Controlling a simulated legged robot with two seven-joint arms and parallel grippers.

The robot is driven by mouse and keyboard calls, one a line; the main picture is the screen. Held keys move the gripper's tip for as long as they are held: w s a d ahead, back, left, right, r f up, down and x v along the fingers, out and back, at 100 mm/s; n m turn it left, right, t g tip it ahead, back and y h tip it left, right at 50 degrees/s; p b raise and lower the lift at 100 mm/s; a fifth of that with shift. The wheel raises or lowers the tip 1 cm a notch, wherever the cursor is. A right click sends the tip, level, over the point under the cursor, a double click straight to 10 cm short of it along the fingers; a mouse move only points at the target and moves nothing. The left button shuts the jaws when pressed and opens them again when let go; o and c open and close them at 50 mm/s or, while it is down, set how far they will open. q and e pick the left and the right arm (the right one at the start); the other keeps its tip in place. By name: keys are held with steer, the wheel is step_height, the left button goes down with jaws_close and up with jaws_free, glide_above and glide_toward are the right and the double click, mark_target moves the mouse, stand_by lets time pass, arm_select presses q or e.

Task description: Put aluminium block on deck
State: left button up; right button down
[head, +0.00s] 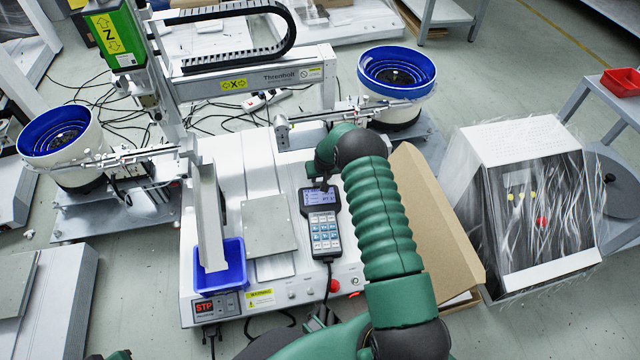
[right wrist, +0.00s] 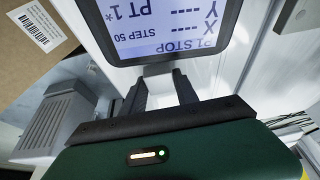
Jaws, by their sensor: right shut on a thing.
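My right gripper (head: 322,184) is shut on the top end of a grey handheld pendant (head: 322,222) with a lit screen and keypad. In the right wrist view the two dark fingers (right wrist: 158,80) close on a tab at the edge of the pendant (right wrist: 165,52). The pendant hangs over the white machine deck (head: 240,160), its cable running down at the front. A flat grey plate (head: 268,226) lies on the deck left of it; I cannot tell whether this is the aluminium block.
A blue bin (head: 221,270) sits below a chute at the deck's front left. A gantry (head: 255,85) spans the back, with blue bowl feeders (head: 397,72) (head: 60,140) either side. A cardboard box (head: 425,215) and a plastic-wrapped cabinet (head: 535,205) stand right.

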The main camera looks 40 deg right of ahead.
arm_select(q)
steer(key=shift+f, duration=0.25)
arm_select(e)
steer(key=shift+f, duration=0.3)
